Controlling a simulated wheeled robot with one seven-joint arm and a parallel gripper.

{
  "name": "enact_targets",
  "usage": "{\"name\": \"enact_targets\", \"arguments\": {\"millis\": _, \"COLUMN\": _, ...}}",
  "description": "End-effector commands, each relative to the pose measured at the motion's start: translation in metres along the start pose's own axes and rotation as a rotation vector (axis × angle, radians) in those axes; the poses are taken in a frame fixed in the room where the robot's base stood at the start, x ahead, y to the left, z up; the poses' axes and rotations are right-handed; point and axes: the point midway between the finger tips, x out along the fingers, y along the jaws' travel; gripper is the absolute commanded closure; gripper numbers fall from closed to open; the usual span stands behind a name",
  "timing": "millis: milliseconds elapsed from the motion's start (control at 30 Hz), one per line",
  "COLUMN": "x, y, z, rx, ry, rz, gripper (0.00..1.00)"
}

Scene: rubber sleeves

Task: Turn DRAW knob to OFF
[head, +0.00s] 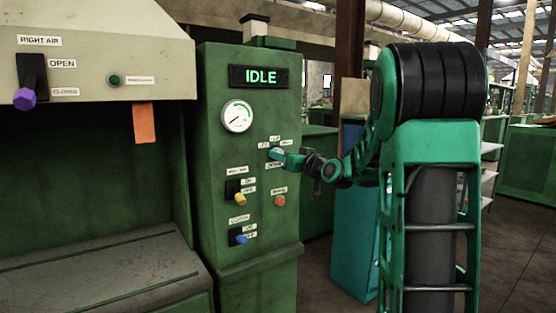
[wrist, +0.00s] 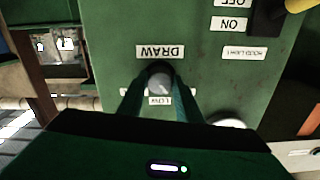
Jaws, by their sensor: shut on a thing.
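The DRAW knob (wrist: 159,76) is a pale round knob on the green control panel (head: 230,180). In the wrist view, which is upside down, it sits between the DRAW label (wrist: 160,52) and the LOW label (wrist: 159,101). My gripper (head: 277,154) is at the panel below the gauge, shut on the knob, with one dark green finger on each side. In the head view the fingers cover most of the knob. The labels beside it are partly hidden, and I cannot tell which one the knob points to.
The display (head: 259,77) reads IDLE above a round gauge (head: 237,116). Below are a yellow-tipped switch (head: 238,197), an orange button (head: 280,201) and a blue-tipped switch (head: 240,239). A purple-tipped RIGHT AIR lever (head: 25,98) is at left.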

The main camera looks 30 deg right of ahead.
Motion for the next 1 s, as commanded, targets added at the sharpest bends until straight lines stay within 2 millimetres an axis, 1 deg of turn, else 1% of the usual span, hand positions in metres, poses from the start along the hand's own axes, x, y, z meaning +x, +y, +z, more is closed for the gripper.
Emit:
{"name": "enact_targets", "arguments": {"millis": 300, "x": -0.0001, "y": 0.0006, "z": 0.0020, "rx": -0.132, "ry": -0.004, "rz": 0.001, "gripper": 0.91}}
{"name": "enact_targets", "arguments": {"millis": 867, "x": 0.0000, "y": 0.0002, "z": 0.0017, "rx": -0.163, "ry": -0.004, "rz": 0.000, "gripper": 0.91}}
{"name": "enact_targets", "arguments": {"millis": 900, "x": 0.0000, "y": 0.0001, "z": 0.0017, "rx": -0.163, "ry": -0.004, "rz": 0.000, "gripper": 0.66}}
{"name": "enact_targets", "arguments": {"millis": 967, "x": 0.0001, "y": 0.0000, "z": 0.0016, "rx": -0.163, "ry": -0.003, "rz": 0.000, "gripper": 0.52}}
{"name": "enact_targets", "arguments": {"millis": 1000, "x": 0.0001, "y": 0.0000, "z": 0.0014, "rx": -0.163, "ry": -0.003, "rz": 0.000, "gripper": 0.50}}
